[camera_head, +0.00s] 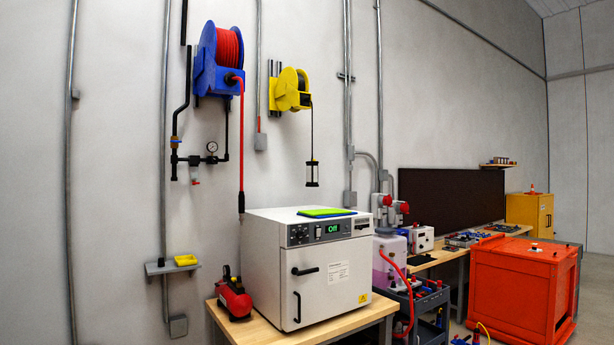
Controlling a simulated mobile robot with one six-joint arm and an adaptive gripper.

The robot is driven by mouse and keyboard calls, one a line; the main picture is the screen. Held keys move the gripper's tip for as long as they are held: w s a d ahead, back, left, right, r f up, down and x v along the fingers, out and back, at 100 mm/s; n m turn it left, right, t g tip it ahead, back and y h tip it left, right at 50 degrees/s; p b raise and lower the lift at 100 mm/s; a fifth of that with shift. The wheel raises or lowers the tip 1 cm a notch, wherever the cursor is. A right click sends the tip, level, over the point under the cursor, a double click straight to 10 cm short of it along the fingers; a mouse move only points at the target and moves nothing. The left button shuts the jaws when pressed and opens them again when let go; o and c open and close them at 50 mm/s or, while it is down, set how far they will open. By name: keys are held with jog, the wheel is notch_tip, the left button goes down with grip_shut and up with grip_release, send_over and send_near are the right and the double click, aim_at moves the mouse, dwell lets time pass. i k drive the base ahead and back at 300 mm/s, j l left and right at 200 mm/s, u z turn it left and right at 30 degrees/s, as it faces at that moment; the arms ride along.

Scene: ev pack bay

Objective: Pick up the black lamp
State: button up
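A small lamp (312,173) with black end caps and a pale, clear middle hangs upright on a dark cord. The cord runs down from a yellow reel (290,90) on the wall. The lamp hangs above the white oven (310,265), clear of its top, in front of the grey wall. It is the only thing I see that fits a black lamp. My gripper is not in view.
Green and blue flat items (326,212) lie on the oven top. A blue reel (218,62) with a red hose hangs left of the lamp. A red compressor (234,297) stands on the wooden bench (350,324). A dark cart (428,305) and orange crate (520,290) stand right.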

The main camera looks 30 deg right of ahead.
aim_at(312, 167)
jog(key=i+l+z, duration=0.1)
jog(key=i+l, duration=0.4)
jog(key=l, duration=0.25)
jog(key=i+l+z, duration=0.1)
jog(key=i+l, duration=0.45)
jog(key=l, duration=0.2)
jog(key=i+l+z, duration=0.15)
jog(key=i+l, duration=0.4)
jog(key=l, duration=0.15)
